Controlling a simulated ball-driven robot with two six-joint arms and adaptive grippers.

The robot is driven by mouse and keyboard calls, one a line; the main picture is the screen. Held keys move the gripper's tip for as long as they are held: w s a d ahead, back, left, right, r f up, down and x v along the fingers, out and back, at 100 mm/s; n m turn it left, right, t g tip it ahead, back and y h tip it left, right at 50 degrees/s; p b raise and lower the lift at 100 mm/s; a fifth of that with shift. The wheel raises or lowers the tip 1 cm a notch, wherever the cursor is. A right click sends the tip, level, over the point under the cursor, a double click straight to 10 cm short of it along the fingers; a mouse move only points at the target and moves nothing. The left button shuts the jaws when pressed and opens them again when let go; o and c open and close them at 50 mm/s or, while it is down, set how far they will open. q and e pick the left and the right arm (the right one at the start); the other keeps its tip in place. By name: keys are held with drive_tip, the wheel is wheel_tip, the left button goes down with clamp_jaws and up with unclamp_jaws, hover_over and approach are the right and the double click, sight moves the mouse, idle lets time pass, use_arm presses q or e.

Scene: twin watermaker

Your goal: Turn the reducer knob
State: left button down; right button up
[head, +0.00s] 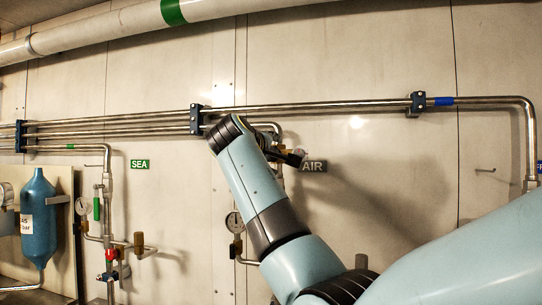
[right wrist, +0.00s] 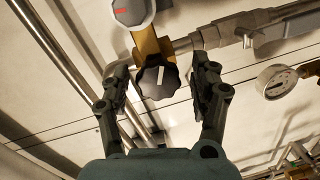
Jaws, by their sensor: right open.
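The reducer knob (right wrist: 157,82) is a black, lobed knob with a white pointer line, on a brass body (right wrist: 150,46) in the right wrist view. My right gripper (right wrist: 162,76) is open, with one finger on each side of the knob. Gaps show between the fingers and the knob, so it is not gripped. In the head view my right arm reaches to the pipework beside the AIR sign (head: 314,166), and its wrist hides most of that spot; the knob cannot be made out there. My left gripper is in neither view.
A round gauge (right wrist: 276,81) stands to the right in the wrist view, and a grey cap with a red mark (right wrist: 132,10) is above the knob. In the head view, steel pipes (head: 330,106) run along the wall, with a blue cylinder (head: 38,220) at left.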

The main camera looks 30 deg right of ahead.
drive_tip(key=f+v, duration=0.1)
drive_tip(key=v, duration=0.6)
drive_tip(key=shift+a+r, duration=0.25)
drive_tip(key=shift+r, duration=0.2)
drive_tip(key=shift+s, duration=0.1)
